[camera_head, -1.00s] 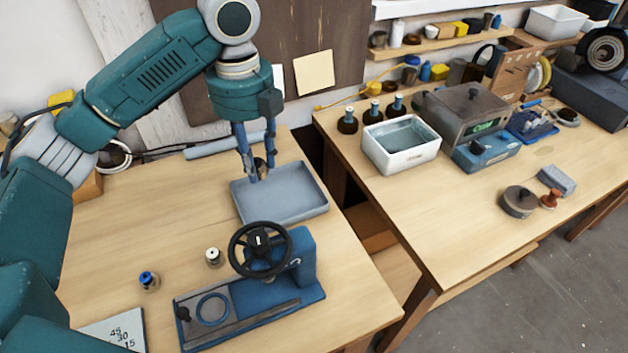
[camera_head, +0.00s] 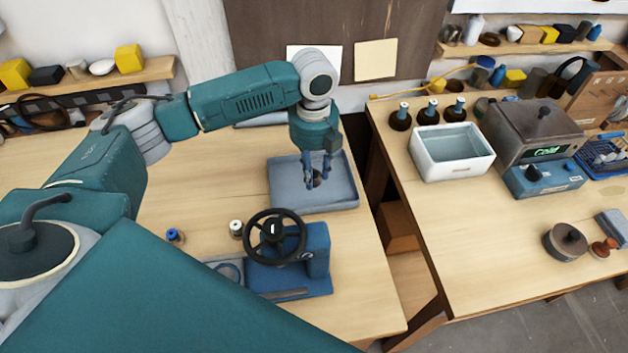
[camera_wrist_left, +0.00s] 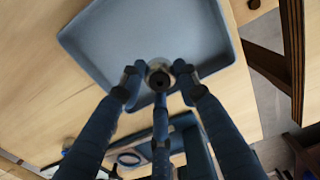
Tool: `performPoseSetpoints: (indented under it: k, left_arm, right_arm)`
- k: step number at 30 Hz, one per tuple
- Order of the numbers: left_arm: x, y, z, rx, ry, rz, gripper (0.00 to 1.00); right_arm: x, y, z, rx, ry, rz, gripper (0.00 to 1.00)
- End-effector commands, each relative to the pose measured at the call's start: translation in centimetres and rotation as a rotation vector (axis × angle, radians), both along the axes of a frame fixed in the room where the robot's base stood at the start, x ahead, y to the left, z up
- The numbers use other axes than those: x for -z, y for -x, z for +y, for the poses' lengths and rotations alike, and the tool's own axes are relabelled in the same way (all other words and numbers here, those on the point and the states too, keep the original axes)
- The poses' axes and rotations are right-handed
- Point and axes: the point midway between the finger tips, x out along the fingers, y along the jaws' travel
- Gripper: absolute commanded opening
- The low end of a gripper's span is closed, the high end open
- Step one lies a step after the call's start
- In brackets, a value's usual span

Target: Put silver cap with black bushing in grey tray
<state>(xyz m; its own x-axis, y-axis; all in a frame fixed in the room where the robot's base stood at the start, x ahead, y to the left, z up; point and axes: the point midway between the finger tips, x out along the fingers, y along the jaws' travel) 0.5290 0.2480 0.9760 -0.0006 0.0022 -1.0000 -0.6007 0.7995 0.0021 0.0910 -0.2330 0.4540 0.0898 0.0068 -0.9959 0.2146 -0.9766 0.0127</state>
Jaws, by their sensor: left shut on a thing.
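My left gripper (camera_head: 317,172) is over the grey tray (camera_head: 342,200) in the head view. It is shut on the silver cap with black bushing (camera_wrist_left: 159,74), which shows between the fingertips in the left wrist view as a pale ring with a dark centre. In the head view the cap is a small dark shape, mostly hidden by the fingers. The grey tray also shows in the left wrist view (camera_wrist_left: 110,40), behind the fingertips, and its visible floor is empty. I cannot tell how high the cap is above the tray floor. My right gripper is not in view.
A blue press with a black handwheel (camera_head: 275,237) stands just in front of the tray. A white-topped spool (camera_head: 236,229) and a blue-topped spool (camera_head: 175,236) stand left of it. A white basin (camera_head: 451,152) is on the right table, across a gap.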

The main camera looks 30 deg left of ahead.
Motion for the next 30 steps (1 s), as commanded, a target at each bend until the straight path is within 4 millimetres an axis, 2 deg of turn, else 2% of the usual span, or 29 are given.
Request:
performPoseSetpoints:
  k: [4, 12, 25, 26, 28, 30]
  left_arm:
    - [1.1, 0.0, 0.0, -0.001, 0.001, 0.001, 0.02]
    - [4.7, 0.0, 0.0, -0.001, 0.000, 0.001, 0.02]
    - [5.5, 0.0, 0.0, 0.000, 0.001, -0.001, 0.02]
    - [5.5, 0.0, 0.0, 0.000, 0.001, -0.001, 0.37]
    - [5.4, 0.0, 0.0, 0.000, 0.001, -0.001, 0.50]
    - [5.4, 0.0, 0.0, 0.000, 0.001, -0.001, 0.50]
  right_arm:
    - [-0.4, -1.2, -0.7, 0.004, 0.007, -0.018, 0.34]
    - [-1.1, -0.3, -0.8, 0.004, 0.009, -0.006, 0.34]
    - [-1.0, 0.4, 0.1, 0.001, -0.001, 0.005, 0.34]
    - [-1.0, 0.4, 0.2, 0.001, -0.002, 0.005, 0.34]
    - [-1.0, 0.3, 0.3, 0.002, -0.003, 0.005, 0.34]
    - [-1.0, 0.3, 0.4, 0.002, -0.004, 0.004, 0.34]
